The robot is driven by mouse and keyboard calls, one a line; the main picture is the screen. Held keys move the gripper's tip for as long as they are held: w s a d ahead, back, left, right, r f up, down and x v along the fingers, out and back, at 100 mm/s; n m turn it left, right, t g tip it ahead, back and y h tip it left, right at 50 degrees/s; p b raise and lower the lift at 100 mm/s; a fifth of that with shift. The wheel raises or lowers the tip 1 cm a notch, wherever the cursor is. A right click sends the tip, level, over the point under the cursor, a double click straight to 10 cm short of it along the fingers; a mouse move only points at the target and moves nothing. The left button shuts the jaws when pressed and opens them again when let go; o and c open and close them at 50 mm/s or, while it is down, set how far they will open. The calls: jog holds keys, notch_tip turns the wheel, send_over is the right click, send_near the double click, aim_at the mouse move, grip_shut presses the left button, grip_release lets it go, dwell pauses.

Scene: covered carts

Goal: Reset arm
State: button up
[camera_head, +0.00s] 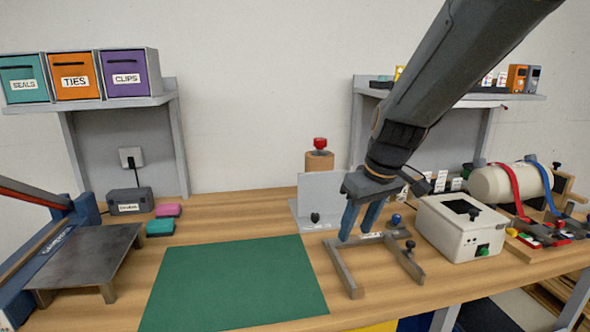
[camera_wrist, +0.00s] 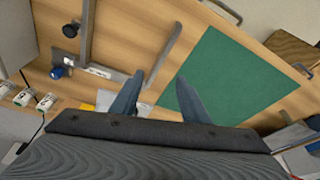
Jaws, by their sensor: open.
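My gripper (camera_head: 361,222) hangs from my arm over the right middle of the workbench, with its blue fingers pointing down. In the wrist view my gripper (camera_wrist: 163,98) shows its two fingers apart, with nothing between them. In the head view the fingers are above or near a grey metal frame (camera_head: 344,268) with a black knob; I cannot tell whether they touch it. The green mat (camera_head: 237,288) lies left of the gripper, bare. It also shows in the wrist view (camera_wrist: 232,80).
A white box (camera_head: 452,236) with a green button stands close right of the gripper. A grey upright plate (camera_head: 320,196) stands behind it. A beige cylinder (camera_head: 495,186) with straps is at far right. A metal-topped stand (camera_head: 88,257) is at left. Labelled bins (camera_head: 74,76) sit on the left shelf.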

jog(key=s+d+f+m+g+h+b, duration=0.1)
jog(key=s+d+f+m+b, duration=0.1)
jog(key=s+f, duration=0.6)
jog(key=s+d+f+m+g+b, duration=0.2)
jog(key=s+d+f+m+b, duration=0.1)
jog(key=s+f, duration=0.5)
jog(key=shift+s+d+f+m+h+b, duration=0.15)
jog(key=shift+s+d+m+h+b, duration=0.15)
jog(key=shift+s+h+b, duration=0.2)
